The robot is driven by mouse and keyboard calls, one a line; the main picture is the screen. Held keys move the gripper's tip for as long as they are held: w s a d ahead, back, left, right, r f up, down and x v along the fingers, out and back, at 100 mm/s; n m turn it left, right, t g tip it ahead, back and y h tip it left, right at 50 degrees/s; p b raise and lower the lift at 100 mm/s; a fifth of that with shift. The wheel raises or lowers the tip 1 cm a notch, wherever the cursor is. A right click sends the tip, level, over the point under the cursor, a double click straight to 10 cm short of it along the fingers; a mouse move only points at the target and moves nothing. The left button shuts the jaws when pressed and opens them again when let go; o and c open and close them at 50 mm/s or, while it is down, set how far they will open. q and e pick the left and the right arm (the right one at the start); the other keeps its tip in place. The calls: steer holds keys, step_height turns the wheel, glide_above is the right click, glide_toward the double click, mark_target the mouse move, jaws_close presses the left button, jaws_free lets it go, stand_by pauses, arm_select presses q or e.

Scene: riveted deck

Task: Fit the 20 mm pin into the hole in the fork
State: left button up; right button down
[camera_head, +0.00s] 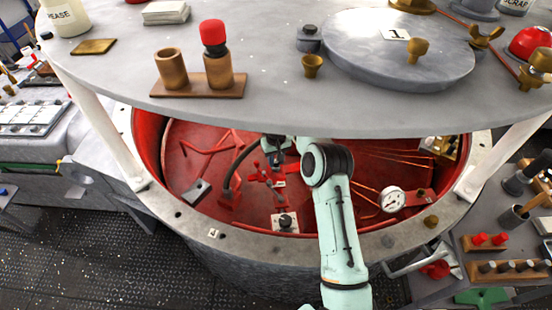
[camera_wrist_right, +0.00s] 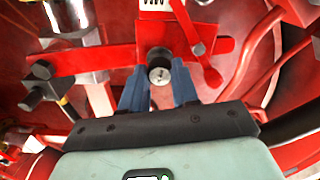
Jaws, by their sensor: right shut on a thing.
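My right gripper (camera_head: 275,158) reaches under the raised round lid into the red well. In the right wrist view its two blue fingers (camera_wrist_right: 159,88) are shut on the pin (camera_wrist_right: 160,75), a short steel cylinder with its round end toward the camera. The red fork linkage (camera_wrist_right: 165,38) lies just beyond the fingertips, with a flat red bar (camera_wrist_right: 95,60) running left to a dark bolt. The pin overlaps the fork in this view. Its hole is hidden, and I cannot tell whether the pin is in it. My left gripper is not in view.
The grey lid (camera_head: 290,110) hangs over the well on white posts. It carries a wooden block (camera_head: 200,90) with brown cylinders and a round plate (camera_head: 350,65). Red pipes and levers crowd the well, with a gauge (camera_head: 392,199) at its right. The rim (camera_head: 215,245) borders the front.

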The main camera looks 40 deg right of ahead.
steer(key=shift+f, duration=0.55)
steer(key=c, duration=0.8)
jaws_free()
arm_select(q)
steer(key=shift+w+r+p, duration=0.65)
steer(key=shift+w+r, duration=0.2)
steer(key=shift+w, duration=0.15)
arm_select(e)
step_height(320, 180, up, 14)
steer(key=shift+f, duration=0.25)
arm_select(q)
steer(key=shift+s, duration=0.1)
arm_select(e)
steer(key=shift+s+f, duration=0.1)
